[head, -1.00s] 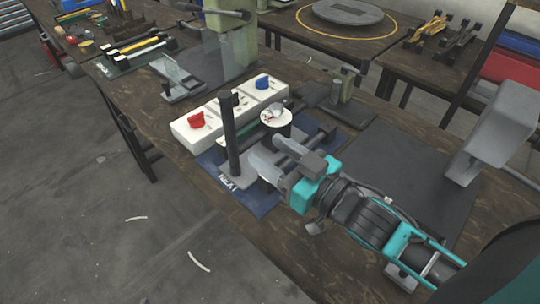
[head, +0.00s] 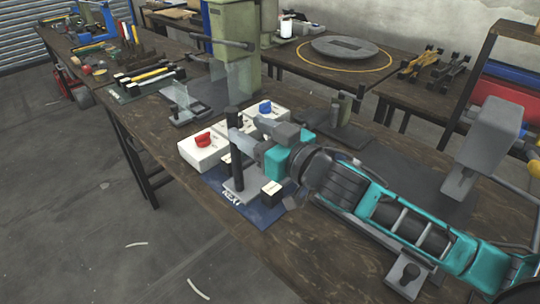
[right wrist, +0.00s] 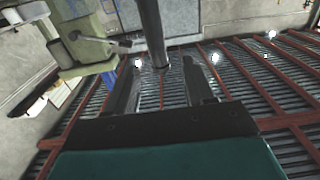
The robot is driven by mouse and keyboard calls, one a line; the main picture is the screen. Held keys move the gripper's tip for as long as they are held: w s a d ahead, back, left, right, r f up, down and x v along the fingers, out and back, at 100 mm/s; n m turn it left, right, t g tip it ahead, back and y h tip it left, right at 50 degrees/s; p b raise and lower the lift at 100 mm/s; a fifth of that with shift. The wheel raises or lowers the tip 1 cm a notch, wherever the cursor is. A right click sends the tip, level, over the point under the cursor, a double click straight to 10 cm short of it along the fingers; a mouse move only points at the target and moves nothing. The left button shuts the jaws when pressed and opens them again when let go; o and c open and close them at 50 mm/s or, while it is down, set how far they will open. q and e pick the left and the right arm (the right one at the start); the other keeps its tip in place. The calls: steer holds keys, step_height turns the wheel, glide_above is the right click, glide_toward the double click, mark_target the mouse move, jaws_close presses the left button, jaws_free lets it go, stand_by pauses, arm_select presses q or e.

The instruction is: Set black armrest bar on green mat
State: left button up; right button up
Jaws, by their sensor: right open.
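The black armrest bar (head: 237,165) stands upright on a grey base on the blue mat (head: 262,215) marked NEXT. My right gripper (head: 239,132) is at the upper part of the bar, pointing left, with its fingers apart. In the right wrist view, the bar (right wrist: 152,35) shows between the two open fingers (right wrist: 160,85); contact cannot be made out. The green mat (head: 132,93) lies at the far left of the table, with several black, yellow and white bars on it. My left gripper is not in view.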

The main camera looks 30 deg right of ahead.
mark_target(236, 122)
steer(key=shift+f+x, duration=0.1)
steer(key=shift+x, duration=1.5)
steer(key=shift+f+x, duration=0.15)
steer(key=shift+x, duration=1.45)
steer(key=shift+d, duration=0.1)
steer(key=shift+c, duration=0.3)
jaws_close()
